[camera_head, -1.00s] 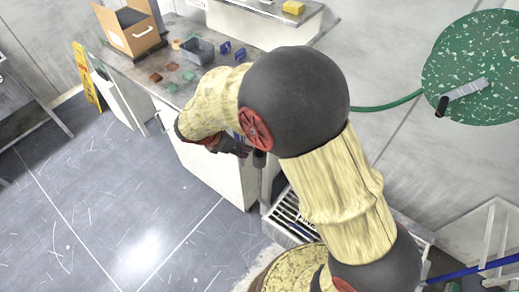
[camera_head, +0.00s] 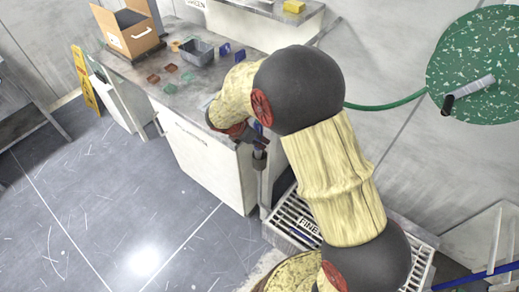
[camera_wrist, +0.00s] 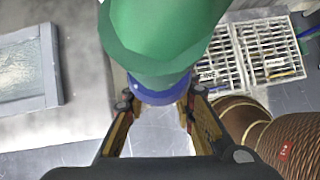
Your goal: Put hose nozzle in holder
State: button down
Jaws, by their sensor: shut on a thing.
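My gripper (camera_head: 252,137) is at the front right corner of the bench, partly hidden by my arm. In the wrist view, the fingers (camera_wrist: 160,100) are shut on the blue collar of a large green piece, which I take as the hose nozzle (camera_wrist: 165,35). It fills the top middle of that view, and its far end is cut off. A dark-topped grey upright (camera_head: 261,165) stands just below the gripper at the bench's right side. It may be the holder; I cannot tell whether the nozzle touches it.
The bench (camera_head: 190,95) carries a cardboard box (camera_head: 128,28), a grey bin (camera_head: 197,52) and small coloured pieces. A floor grate (camera_head: 297,222) marked FINE lies right of the bench. A green hose (camera_head: 390,103) runs toward a speckled green disc (camera_head: 480,60).

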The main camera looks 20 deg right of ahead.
notch_tip(320, 180, down, 5)
jog(key=shift+b, duration=0.85)
jog(key=shift+w+d+f+b, duration=0.15)
jog(key=shift+f+b, duration=0.15)
jog(key=c, duration=1.5)
grip_release()
jog(key=shift+r, duration=0.1)
